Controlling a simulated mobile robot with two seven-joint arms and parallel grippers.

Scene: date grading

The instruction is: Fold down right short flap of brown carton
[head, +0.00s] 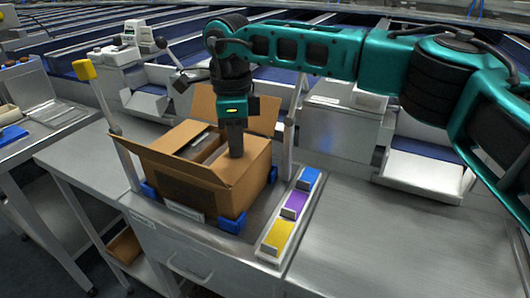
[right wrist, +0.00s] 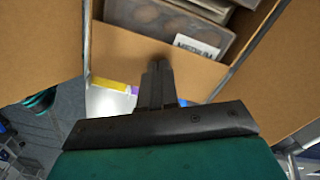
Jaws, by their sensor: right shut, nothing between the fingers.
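The brown carton (head: 245,187) stands with its top partly open. Its right short flap (right wrist: 125,52) looks roughly level, leaning inward over the right end of the opening; its exact angle is hard to tell. My right gripper (head: 236,150) points down with its fingers shut and empty, tips at or just above this flap; contact is unclear. The right gripper also shows in the right wrist view (right wrist: 159,70). One long flap (head: 168,163) spreads outward at the front, the other (head: 250,112) stands up at the back. Inside are dark packs (right wrist: 170,25), one labelled "MEDIUM". My left gripper is not in view.
Blue corner holders (head: 232,222) brace the carton's base. A strip with blue (head: 309,178), purple (head: 295,204) and yellow (head: 278,236) blocks lies to its right. Pale posts stand beside the carton. The steel bench (head: 390,240) further right is clear.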

